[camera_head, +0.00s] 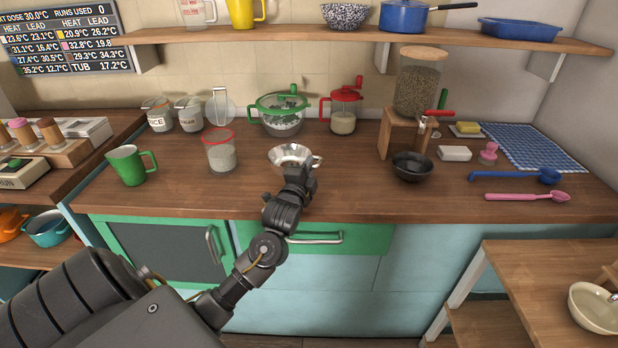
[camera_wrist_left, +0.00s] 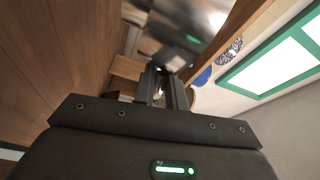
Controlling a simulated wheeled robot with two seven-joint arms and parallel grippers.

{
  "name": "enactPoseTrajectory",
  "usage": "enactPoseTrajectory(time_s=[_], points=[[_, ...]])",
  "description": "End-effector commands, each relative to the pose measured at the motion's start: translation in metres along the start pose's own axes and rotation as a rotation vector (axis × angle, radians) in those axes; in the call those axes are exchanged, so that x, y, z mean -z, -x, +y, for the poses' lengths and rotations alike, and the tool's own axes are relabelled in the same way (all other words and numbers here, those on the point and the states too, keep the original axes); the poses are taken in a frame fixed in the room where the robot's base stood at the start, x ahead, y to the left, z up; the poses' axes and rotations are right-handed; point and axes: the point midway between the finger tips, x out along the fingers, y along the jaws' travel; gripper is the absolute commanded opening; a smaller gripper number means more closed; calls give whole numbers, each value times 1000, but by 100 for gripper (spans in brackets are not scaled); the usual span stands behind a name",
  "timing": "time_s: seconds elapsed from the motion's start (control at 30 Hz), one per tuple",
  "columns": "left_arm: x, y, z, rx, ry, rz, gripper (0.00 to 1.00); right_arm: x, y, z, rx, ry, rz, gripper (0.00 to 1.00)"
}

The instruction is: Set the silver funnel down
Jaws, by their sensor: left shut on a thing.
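The silver funnel (camera_head: 289,155) shows in the head view over the middle of the wooden counter, its wide bowl facing up. My left gripper (camera_head: 302,172) is at its near right side and shut on it. The gripper hides part of the funnel's near side and its lower part, so I cannot tell whether it touches the counter. In the left wrist view a blurred shiny metal shape (camera_wrist_left: 185,38) lies beyond the gripper's fingers (camera_wrist_left: 166,88). My right gripper is not in view.
A red-rimmed glass jar (camera_head: 221,155) stands left of the funnel, a green mug (camera_head: 130,166) farther left. Behind are a green-lidded bowl (camera_head: 281,117) and a red-topped jug (camera_head: 344,112). A black bowl (camera_head: 412,168) sits right, below a grain dispenser (camera_head: 418,83). The counter's front strip is clear.

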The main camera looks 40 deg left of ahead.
Motion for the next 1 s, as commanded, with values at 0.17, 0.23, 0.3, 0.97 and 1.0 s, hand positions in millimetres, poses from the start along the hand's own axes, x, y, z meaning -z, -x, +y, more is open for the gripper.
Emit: enactPoseTrajectory(time_s=[0.17, 0.23, 0.3, 0.97, 1.0], points=[[-4, -4, 18, -4, -1, -1, 0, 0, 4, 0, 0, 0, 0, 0], [-5, -3, 28, -4, 0, -1, 0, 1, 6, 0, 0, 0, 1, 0], [-6, -3, 33, -2, 0, 0, 0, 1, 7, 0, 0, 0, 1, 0], [-8, -2, 48, -3, -1, 0, 0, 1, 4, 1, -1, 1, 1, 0], [-9, -2, 49, -4, -1, 0, 0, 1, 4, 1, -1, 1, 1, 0]])
